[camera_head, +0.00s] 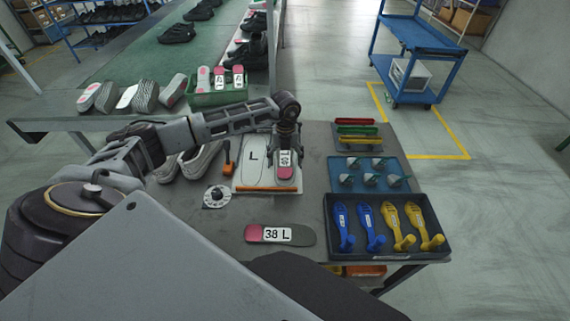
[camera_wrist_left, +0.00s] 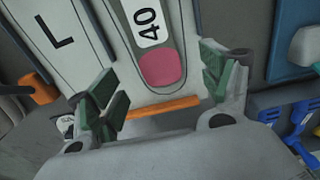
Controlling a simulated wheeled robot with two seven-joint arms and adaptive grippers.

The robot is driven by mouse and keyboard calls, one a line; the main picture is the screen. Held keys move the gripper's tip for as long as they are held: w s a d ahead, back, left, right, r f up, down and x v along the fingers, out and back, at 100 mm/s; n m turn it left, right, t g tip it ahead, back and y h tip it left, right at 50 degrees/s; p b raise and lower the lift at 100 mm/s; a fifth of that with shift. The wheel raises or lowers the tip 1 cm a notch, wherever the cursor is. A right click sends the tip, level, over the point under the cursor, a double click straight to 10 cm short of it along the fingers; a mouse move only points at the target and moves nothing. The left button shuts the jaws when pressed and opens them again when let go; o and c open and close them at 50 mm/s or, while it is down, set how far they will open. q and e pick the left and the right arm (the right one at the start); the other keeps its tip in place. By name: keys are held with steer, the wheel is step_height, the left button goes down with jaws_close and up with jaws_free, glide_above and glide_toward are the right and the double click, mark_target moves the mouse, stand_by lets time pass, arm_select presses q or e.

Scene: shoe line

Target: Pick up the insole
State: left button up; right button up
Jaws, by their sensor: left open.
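An insole with a pink heel and a white label reading 40 lies on a white board (camera_head: 252,178) marked L; its pink heel (camera_head: 285,172) points toward me. In the left wrist view the same insole (camera_wrist_left: 158,66) shows between the fingers, its far end cut off by the frame. My left gripper (camera_head: 286,152) is over this insole, open, with green-padded fingers (camera_wrist_left: 160,82) on either side and nothing held. I cannot tell whether the fingers touch the board. A second insole (camera_head: 280,234), labelled 38 L, lies flat at the table's front. My right gripper is not in view.
An orange bar (camera_head: 265,189) edges the board's front. A black tray (camera_head: 380,200) with blue and yellow tools and a blue tray (camera_head: 345,186) stand at right. Grey shoes (camera_head: 200,160) and an orange-handled tool (camera_head: 227,158) are left. A green bin (camera_head: 215,97) stands behind.

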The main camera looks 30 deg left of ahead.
mark_target(285, 168)
arm_select(q)
steer(key=shift+f, duration=0.1)
steer(key=shift+a+f, duration=0.15)
steer(key=shift+f, duration=2.35)
steer(key=shift+c, duration=0.5)
steer(key=c, duration=1)
